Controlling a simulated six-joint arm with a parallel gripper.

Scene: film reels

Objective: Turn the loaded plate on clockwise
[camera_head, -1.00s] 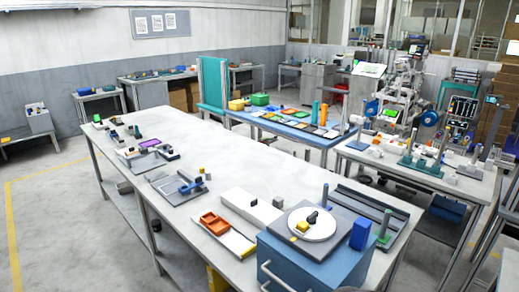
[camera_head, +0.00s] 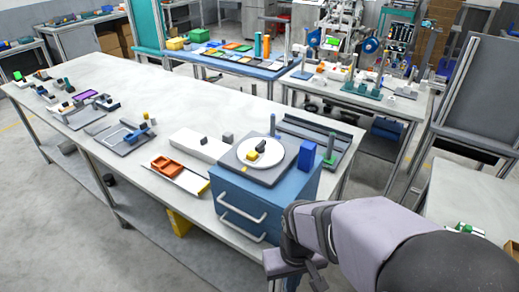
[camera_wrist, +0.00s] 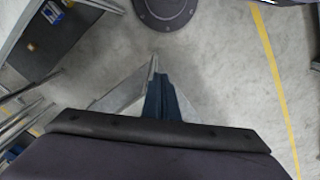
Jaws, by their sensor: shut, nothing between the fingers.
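The white round plate (camera_head: 274,164) lies on a dark grey square base (camera_head: 231,171) on top of a blue drawer cabinet (camera_head: 289,198). It carries a yellow block (camera_head: 253,156) and a dark piece (camera_head: 261,147). A small yellow mark (camera_head: 244,168) shows by its near left edge. My gripper (camera_head: 292,272) is low in front of the cabinet, well below and apart from the plate. In the wrist view my gripper (camera_wrist: 155,68) points at the floor, its fingers together and empty. The plate is out of the wrist view.
A blue upright block (camera_head: 307,155) and a thin grey post (camera_head: 272,125) stand close to the plate. An orange tray (camera_head: 167,166) and a white box (camera_head: 201,146) lie to its left on the long table (camera_head: 150,105). Two drawer handles (camera_head: 241,219) stick out from the cabinet front.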

